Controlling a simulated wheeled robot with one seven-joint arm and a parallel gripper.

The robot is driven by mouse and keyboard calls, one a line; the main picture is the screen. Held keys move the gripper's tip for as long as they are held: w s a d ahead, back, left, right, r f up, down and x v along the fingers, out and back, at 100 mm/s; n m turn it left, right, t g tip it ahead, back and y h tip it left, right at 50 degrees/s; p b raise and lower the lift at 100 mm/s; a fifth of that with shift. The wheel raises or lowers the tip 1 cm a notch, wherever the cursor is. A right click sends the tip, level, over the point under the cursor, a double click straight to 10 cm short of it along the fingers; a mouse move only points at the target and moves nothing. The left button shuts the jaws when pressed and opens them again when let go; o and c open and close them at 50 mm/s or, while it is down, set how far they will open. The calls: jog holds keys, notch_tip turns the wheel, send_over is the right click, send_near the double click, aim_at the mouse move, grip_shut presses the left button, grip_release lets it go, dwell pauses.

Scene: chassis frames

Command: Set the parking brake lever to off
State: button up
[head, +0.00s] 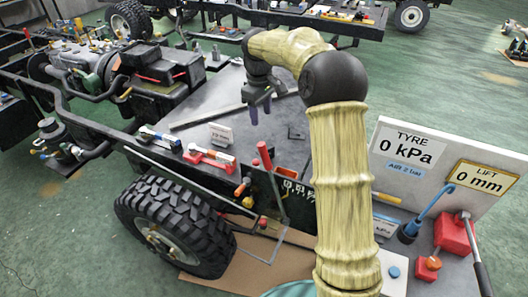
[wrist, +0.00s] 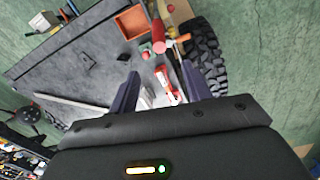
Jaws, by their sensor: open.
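A lever with a red grip (head: 264,155) rises at the near edge of the grey chassis deck, beside the tyre, and looks like the parking brake lever. It stands fairly upright with its top leaning slightly left; any off marking is too small to read. In the wrist view the red grip (wrist: 158,32) is near the top, beyond the fingertips. My gripper (head: 260,108) points down over the deck, behind the lever, open and empty. Its two dark fingers (wrist: 160,70) are well apart in the wrist view and do not touch the lever.
A red tool holder (head: 208,160) and a blue-and-white one (head: 160,138) lie on the rail left of the lever. A black tyre (head: 172,226) is below. A small orange-handled part (head: 242,187) is close to the lever. A TYRE and LIFT board (head: 440,165) stands right.

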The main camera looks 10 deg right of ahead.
aim_at(264, 152)
jog(key=shift+d, duration=0.1)
jog(key=f+p, duration=0.1)
jog(key=f, duration=0.4)
jog(key=f+p, duration=0.1)
jog(key=f, duration=0.5)
jog(key=f+p, duration=0.1)
jog(key=f, duration=0.5)
jog(key=shift+w+d+f, duration=0.2)
jog(key=shift+w+d, duration=0.1)
jog(key=shift+d, duration=0.1)
